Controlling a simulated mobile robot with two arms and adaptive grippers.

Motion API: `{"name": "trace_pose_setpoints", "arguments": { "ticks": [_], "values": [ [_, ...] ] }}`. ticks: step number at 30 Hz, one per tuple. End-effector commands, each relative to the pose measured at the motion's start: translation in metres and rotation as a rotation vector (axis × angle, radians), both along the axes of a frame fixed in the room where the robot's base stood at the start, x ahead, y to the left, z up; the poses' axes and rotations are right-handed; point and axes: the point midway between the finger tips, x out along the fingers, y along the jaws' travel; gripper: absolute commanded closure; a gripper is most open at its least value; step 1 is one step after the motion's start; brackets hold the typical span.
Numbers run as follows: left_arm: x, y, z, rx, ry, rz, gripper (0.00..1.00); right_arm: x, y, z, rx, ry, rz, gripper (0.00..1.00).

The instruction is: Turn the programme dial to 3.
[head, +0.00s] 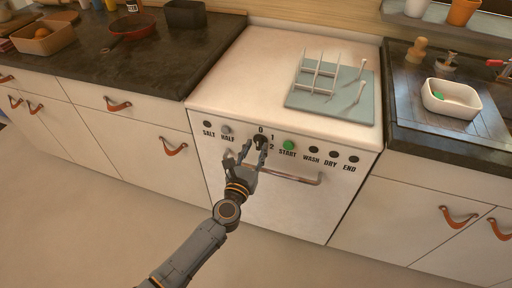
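The programme dial (260,138) is a dark knob on the front panel of the white appliance (225,75). The marks 0, 1 and 2 show around its top and right side. A 3 is not visible, and my gripper covers the area below and left. Which mark the dial points to is too small to tell. My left gripper (254,148) is right in front of the panel with its fingers apart, one tip close to the dial and the other to its left. I cannot tell whether it touches the dial. My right gripper is not in view.
A metal bar handle (295,179) runs below the panel, close to my gripper. A rack on a blue-grey mat (346,108) lies on the top. The floor in front is clear.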

Motion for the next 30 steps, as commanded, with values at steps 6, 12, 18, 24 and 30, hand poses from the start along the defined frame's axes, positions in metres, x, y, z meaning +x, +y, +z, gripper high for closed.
{"name": "trace_pose_setpoints", "arguments": {
  "ticks": [6, 12, 18, 24, 30],
  "values": [
    [0.010, -0.003, 0.000, 0.001, 0.001, 0.001, 0.65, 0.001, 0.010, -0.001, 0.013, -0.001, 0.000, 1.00],
    [0.010, -0.003, 0.000, 0.001, 0.001, 0.000, 0.65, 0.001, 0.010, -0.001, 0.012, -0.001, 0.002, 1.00],
    [0.010, -0.003, 0.000, 0.001, 0.001, 0.000, 1.00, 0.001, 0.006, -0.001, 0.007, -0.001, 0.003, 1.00],
    [0.010, -0.003, 0.000, 0.002, 0.000, 0.000, 1.00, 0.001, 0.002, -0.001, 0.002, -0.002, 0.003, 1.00],
    [0.010, -0.003, 0.000, 0.031, -0.009, 0.000, 1.00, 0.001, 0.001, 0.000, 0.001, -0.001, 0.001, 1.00]
  ]
}}
